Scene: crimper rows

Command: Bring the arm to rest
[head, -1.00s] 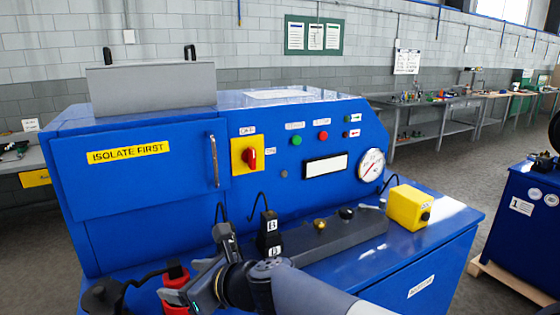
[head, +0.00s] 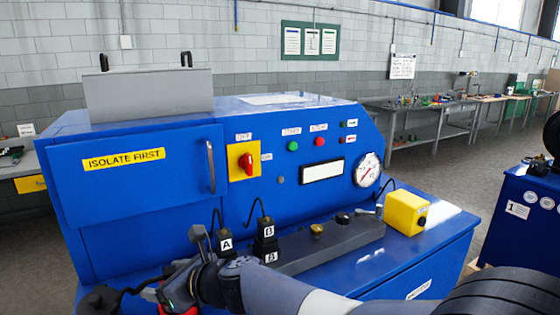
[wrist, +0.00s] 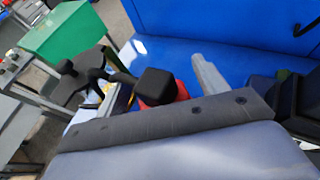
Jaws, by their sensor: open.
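My gripper (head: 172,264) is at the lower left of the head view, low in front of the blue machine (head: 130,240). Its fingers are apart, and I see nothing held between them. My arm reaches in from the lower right. A red part (head: 166,308) shows just behind and below the gripper, mostly hidden by it. In the wrist view, a red part with a black top (wrist: 158,92) stands beyond the grey edge of my gripper. I cannot tell whether they touch.
Black blocks A (head: 226,246) and B (head: 267,231) stand close right of my gripper, beside a dark grey bar (head: 335,240). A yellow box (head: 407,212) sits further right. A red switch (head: 246,161) and gauge (head: 368,170) are on the panel. A green box shows in the wrist view (wrist: 68,32).

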